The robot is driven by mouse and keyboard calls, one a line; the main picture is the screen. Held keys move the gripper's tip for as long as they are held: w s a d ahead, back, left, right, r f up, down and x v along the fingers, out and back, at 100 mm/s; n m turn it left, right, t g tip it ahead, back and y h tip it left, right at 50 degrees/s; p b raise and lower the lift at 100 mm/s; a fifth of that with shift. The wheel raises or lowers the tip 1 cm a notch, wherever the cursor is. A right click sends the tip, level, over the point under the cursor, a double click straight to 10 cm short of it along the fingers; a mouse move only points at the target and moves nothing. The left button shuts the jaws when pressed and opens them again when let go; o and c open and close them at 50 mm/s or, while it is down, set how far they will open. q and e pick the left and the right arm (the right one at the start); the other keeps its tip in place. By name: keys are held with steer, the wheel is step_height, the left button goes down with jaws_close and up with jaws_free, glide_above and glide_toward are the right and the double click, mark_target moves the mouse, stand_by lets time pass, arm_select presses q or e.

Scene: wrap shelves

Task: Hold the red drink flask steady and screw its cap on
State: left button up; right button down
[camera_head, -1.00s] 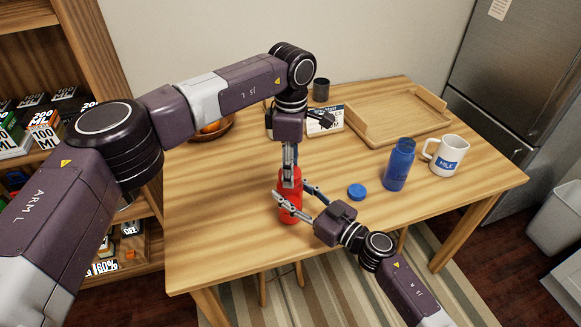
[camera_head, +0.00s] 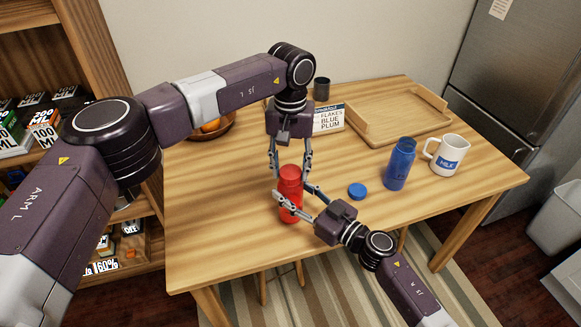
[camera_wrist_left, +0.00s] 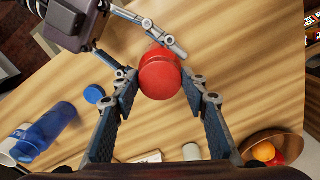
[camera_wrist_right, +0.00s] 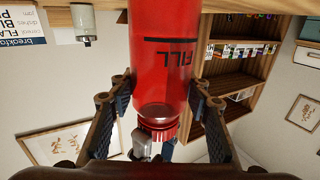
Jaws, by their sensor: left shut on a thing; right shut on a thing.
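The red drink flask (camera_head: 291,207) stands upright near the front edge of the table, with its red cap (camera_head: 290,171) on top. My left gripper (camera_head: 290,174) points down from above, shut on the cap with one finger on each side. The left wrist view looks down on the round cap (camera_wrist_left: 160,78) between the fingertips. My right gripper (camera_head: 291,193) comes from the front right and is shut around the flask's body. The right wrist view shows the body (camera_wrist_right: 165,55) upside down between its fingers, with the ribbed cap (camera_wrist_right: 158,128) below it. The seating of the thread is hidden.
A blue flask (camera_head: 399,165) stands to the right, with a loose blue cap (camera_head: 357,191) on the table beside it. A white mug (camera_head: 446,155), wooden tray (camera_head: 358,127), dark cup (camera_head: 321,89), lettered card (camera_head: 329,118) and fruit bowl (camera_head: 218,132) stand around. The table's left front is clear.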

arm_select(q)
steer(key=o, duration=0.8)
step_height(320, 180, up, 12)
steer(key=shift+r, duration=0.1)
arm_select(e)
steer(key=c, duration=1)
jaws_free()
steer(key=shift+o, duration=0.2)
steer(key=v, duration=1.2)
